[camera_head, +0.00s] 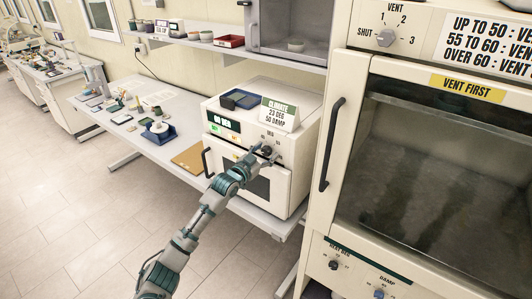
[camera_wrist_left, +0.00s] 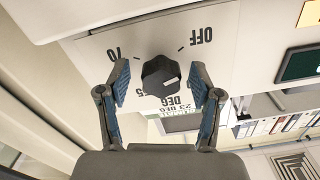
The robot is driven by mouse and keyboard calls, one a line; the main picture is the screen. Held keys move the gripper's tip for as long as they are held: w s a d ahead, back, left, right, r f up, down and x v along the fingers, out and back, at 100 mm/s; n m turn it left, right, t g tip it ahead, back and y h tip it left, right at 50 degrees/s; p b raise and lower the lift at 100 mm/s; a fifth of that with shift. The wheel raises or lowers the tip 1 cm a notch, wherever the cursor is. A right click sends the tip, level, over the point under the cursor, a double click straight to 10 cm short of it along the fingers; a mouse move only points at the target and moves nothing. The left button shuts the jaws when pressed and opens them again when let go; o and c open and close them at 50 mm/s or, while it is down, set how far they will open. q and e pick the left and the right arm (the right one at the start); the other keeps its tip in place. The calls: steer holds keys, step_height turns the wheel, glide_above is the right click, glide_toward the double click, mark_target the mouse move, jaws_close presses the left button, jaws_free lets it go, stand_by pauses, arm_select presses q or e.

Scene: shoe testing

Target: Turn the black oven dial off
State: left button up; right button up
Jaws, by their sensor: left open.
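The black oven dial (camera_head: 266,149) is on the front of the small white oven (camera_head: 222,148), partly hidden by my left gripper (camera_head: 264,155). In the left wrist view the dial (camera_wrist_left: 160,75) is a dark faceted knob. A short white mark shows on its lower right side. The printed OFF is to its upper right, 70 to its upper left, and DEG below it, in this upside-down view. My left gripper (camera_wrist_left: 158,78) is open, with one blue-padded finger on each side of the dial. Gaps show between pads and knob. My right gripper is not in view.
A sign (camera_head: 279,114) and a dark blue tray (camera_head: 241,99) are on top of the oven. A large chamber (camera_head: 440,150) with a vertical handle (camera_head: 332,145) stands close on the right. The bench (camera_head: 110,90) at left holds a blue scale and small items.

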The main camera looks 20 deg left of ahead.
arm_select(q)
steer(key=shift+a, duration=0.45)
steer(key=c, duration=0.7)
steer(key=shift+d, duration=0.15)
steer(key=c, duration=0.4)
steer(key=shift+s+d+r, duration=0.1)
steer(key=shift+d, duration=0.05)
steer(key=shift+c, duration=0.2)
steer(key=shift+d+r, duration=0.1)
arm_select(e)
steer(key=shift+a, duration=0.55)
arm_select(q)
steer(key=shift+r+n+p, duration=0.15)
steer(key=shift+n+p, duration=0.45)
steer(key=shift+p, duration=0.15)
steer(key=shift+n+p, duration=0.4)
steer(key=shift+n, duration=0.2)
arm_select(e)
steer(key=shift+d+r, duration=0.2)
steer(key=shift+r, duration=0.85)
